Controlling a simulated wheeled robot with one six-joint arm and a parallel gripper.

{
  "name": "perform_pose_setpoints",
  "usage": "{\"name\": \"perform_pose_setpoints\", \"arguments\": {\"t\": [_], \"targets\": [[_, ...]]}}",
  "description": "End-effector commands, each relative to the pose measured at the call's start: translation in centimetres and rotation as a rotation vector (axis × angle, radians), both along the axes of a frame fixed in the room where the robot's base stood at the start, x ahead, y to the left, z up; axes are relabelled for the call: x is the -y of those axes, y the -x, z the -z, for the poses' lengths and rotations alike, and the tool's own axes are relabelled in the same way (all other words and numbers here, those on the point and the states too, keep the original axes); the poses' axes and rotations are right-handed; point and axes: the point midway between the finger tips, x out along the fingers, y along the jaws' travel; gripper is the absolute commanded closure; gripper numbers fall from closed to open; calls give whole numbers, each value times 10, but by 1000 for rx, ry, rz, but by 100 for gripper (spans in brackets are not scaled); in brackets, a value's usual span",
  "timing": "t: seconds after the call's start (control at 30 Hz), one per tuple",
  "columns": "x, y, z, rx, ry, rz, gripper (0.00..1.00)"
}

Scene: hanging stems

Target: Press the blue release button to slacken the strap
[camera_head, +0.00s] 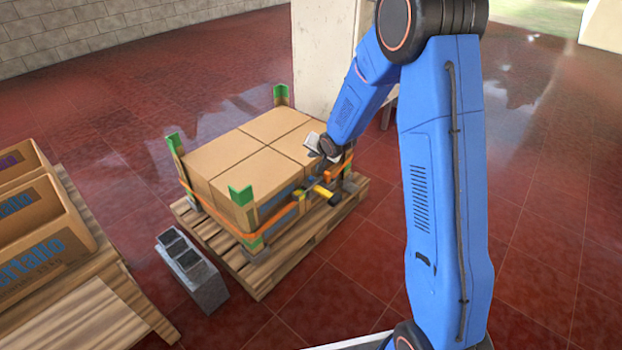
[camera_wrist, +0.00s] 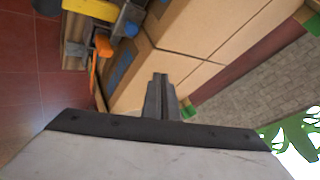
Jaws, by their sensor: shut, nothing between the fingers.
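An orange strap (camera_head: 288,213) runs around the stacked cartons (camera_head: 250,160); it also shows in the wrist view (camera_wrist: 96,72). A buckle with a yellow handle (camera_head: 324,192) sits on the strap at the cartons' near right side. In the wrist view the yellow handle (camera_wrist: 90,8) is at the top edge, with a blue-grey part (camera_wrist: 128,22) beside it. I cannot tell whether that part is the blue release button. My gripper (camera_wrist: 160,82) is shut and empty, apart from the buckle. In the head view its fingertips are unclear near the cartons' right edge.
The cartons stand on a wooden pallet (camera_head: 264,284) with green corner guards (camera_head: 241,195). A grey block (camera_head: 190,268) stands in front, and another pallet (camera_head: 100,318) with open cardboard boxes (camera_head: 40,240) is at left. A pale pillar (camera_head: 322,55) rises behind. The red floor at right is clear.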

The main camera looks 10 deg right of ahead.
Motion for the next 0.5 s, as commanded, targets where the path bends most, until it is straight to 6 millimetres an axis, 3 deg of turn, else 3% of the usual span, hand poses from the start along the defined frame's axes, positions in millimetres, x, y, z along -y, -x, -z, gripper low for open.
{"name": "perform_pose_setpoints", "arguments": {"t": [0.27, 0.5], "targets": [[0, 1, 11, -3, 1, 0, 100], [0, 1, 39, -3, 1, 1, 100]]}}
